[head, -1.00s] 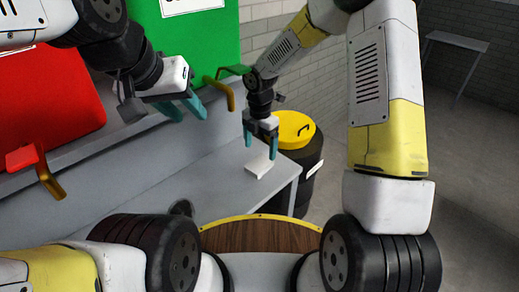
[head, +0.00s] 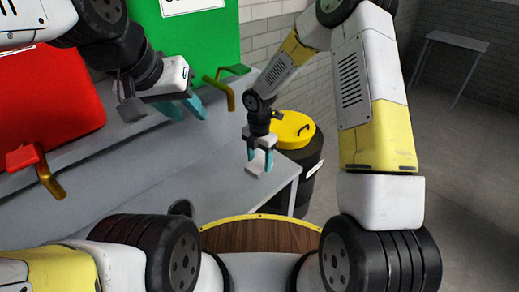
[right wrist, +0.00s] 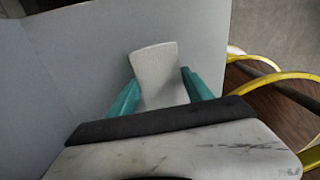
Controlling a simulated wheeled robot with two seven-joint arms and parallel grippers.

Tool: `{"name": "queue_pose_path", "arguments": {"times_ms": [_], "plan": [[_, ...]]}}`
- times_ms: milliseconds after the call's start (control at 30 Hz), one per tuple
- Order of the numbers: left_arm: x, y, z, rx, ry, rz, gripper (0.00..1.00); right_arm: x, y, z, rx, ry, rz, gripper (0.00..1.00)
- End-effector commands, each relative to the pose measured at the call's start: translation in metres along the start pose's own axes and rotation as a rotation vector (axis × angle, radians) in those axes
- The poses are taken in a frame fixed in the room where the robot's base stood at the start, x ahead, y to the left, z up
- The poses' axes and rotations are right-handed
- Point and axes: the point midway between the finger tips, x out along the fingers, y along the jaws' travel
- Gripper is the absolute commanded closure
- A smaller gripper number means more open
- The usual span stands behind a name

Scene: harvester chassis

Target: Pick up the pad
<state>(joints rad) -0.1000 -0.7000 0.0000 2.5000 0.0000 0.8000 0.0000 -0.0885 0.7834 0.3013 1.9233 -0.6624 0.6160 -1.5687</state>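The pad (head: 256,169) is a small pale block lying on the grey bench top near its right end. It also shows in the right wrist view (right wrist: 158,72), between the two teal fingers. My right gripper (head: 260,158) is lowered over the pad, with one finger on each side. The fingertips are very close to the pad's edges; firm contact is not clear, and the fingers look open around it. My left gripper (head: 184,107) is open and empty above the bench at the upper left.
The grey bench (head: 150,195) is clear around the pad. A black drum with a yellow lid (head: 294,128) stands beyond the bench's right end. Red (head: 50,95) and green (head: 200,45) panels with brass-coloured hooks stand behind the bench.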

Motion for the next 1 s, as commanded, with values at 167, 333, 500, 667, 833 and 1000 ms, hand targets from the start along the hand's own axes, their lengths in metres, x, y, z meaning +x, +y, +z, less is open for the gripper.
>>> {"name": "queue_pose_path", "arguments": {"times_ms": [167,333,500,667,833,1000], "plan": [[0.000,0.000,0.000,0.000,0.000,0.000,0.64,0.000,0.000,0.000,0.000,0.000,0.000,0.81],[0.000,0.000,0.000,0.000,0.000,0.000,0.64,-0.002,0.000,0.000,0.000,0.000,0.001,0.81],[0.000,0.000,0.000,0.000,0.000,0.000,0.64,-0.012,0.000,0.001,0.000,-0.001,0.002,0.81],[0.000,0.000,0.000,0.000,0.000,0.000,0.64,-0.034,0.001,0.001,0.001,-0.002,0.003,0.81],[0.000,0.000,0.000,0.000,0.000,0.000,0.64,-0.039,-0.021,-0.025,-0.004,-0.001,-0.002,0.81],[0.000,0.000,0.000,0.000,0.000,0.000,0.64,-0.043,-0.047,-0.055,-0.005,-0.001,-0.001,0.81]]}}
